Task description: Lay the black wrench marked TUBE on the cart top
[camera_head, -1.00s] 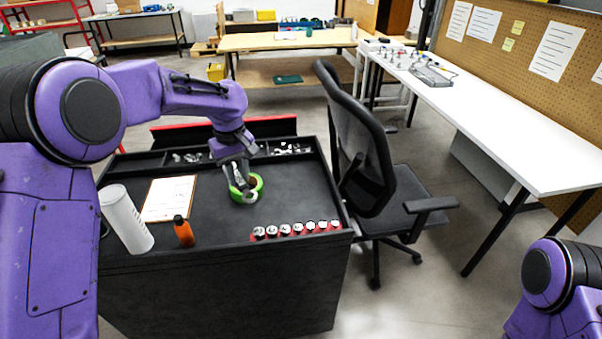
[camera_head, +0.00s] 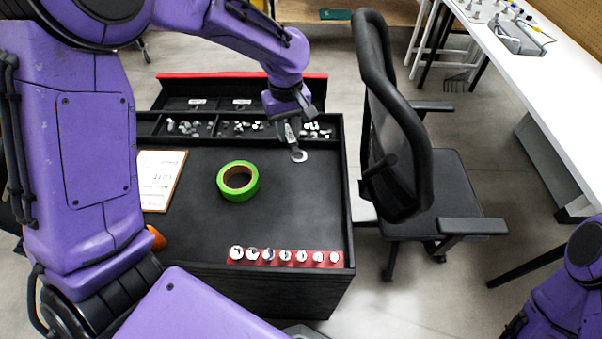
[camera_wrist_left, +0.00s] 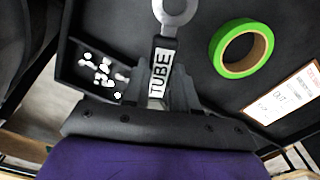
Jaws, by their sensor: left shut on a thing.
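The black wrench marked TUBE (camera_wrist_left: 161,68) is between the fingers of my left gripper (camera_wrist_left: 160,98), its label facing the left wrist camera and its pale ring-shaped end pointing away. In the head view my left gripper (camera_head: 291,130) is shut on the wrench, whose ring end (camera_head: 299,156) shows just below the fingers. The gripper is over the right back part of the black cart top (camera_head: 290,200). I cannot tell whether the wrench touches the surface. My right gripper is out of view.
A green tape roll (camera_head: 238,181) lies on the cart top, left of the gripper. A clipboard (camera_head: 160,178) lies farther left. A red strip with several white-topped caps (camera_head: 285,256) lines the front edge. Trays of small parts (camera_head: 190,127) run along the back. A black chair (camera_head: 425,190) stands right.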

